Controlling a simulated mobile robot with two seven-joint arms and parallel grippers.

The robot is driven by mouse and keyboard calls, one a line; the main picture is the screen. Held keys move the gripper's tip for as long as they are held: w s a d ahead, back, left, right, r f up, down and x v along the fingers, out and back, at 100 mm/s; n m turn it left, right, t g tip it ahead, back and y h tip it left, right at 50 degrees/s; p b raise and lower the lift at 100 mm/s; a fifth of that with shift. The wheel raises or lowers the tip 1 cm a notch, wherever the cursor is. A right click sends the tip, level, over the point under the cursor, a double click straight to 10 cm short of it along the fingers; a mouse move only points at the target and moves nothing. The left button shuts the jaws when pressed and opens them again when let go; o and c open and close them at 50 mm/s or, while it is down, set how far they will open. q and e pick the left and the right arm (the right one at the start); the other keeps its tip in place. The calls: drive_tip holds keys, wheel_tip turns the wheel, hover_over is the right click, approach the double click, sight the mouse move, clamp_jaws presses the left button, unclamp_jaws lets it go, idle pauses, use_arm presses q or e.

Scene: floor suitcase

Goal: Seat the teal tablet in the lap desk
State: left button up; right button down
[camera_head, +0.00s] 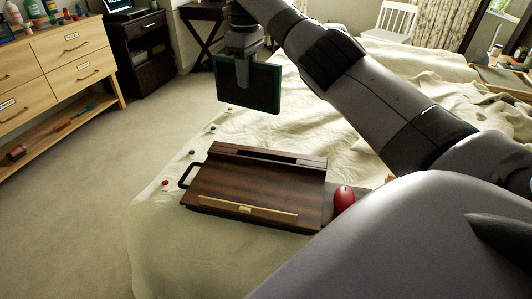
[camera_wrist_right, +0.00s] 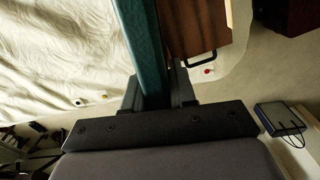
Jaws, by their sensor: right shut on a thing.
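The teal tablet (camera_head: 262,88) is held upright in the air, its dark face toward the head camera and a teal edge showing. My right gripper (camera_head: 242,70) is shut on its upper part. In the right wrist view the tablet (camera_wrist_right: 145,45) shows as a teal edge between the fingers (camera_wrist_right: 155,95). The brown wooden lap desk (camera_head: 255,187) lies on the bed, lower and nearer than the tablet, with a dark slot (camera_head: 266,156) along its back. A corner of the lap desk (camera_wrist_right: 195,25) with its black handle shows in the right wrist view. My left gripper is not in view.
A red mouse (camera_head: 344,198) sits at the lap desk's right side. Several small coloured buttons, one red (camera_head: 165,183), lie along the bed's left edge. A wooden drawer unit (camera_head: 65,65) stands at the left. My right arm crosses above the bed (camera_head: 165,235).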

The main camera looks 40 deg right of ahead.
sight(266, 73)
drive_tip(key=shift+n, duration=0.9)
drive_tip(key=d, duration=0.2)
drive_tip(key=s+d, duration=0.1)
drive_tip(key=d, duration=0.1)
drive_tip(key=shift+f, duration=0.25)
drive_tip(key=shift+s+d+f+n, duration=0.2)
drive_tip(key=shift+s+d+n, duration=0.1)
drive_tip(key=shift+d, duration=0.05)
drive_tip(key=shift+f, duration=0.25)
wheel_tip(266, 73, down, 20)
drive_tip(key=b, duration=0.2)
drive_tip(key=shift+r+b, duration=0.2)
drive_tip(key=shift+b, duration=0.1)
drive_tip(key=shift+f, duration=0.15)
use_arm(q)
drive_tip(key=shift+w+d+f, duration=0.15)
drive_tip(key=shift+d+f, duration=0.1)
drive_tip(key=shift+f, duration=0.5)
use_arm(e)
drive_tip(key=c, duration=0.9)
unclamp_jaws()
drive_tip(key=shift+s, duration=0.1)
